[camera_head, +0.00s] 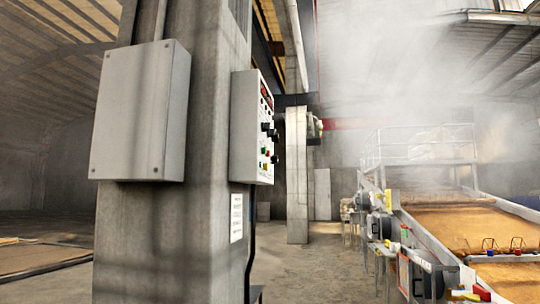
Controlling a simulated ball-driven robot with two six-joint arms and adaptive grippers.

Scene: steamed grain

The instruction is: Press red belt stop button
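A grey control box (243,128) is mounted on the right side of a concrete pillar and shows at a steep angle. Its white front panel faces right and carries black knobs, a red display near the top, and small red and green buttons. A small red button (267,152) sits low on the panel; its label is too small to read, so I cannot tell if it is the belt stop. Neither of my grippers is in view.
The pillar (180,240) fills the left centre, with a closed grey box (140,110) on its front. A conveyor belt with grain (465,225) runs along the right, with motors at its side and steam above. Concrete floor (315,265) lies open between pillar and conveyor.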

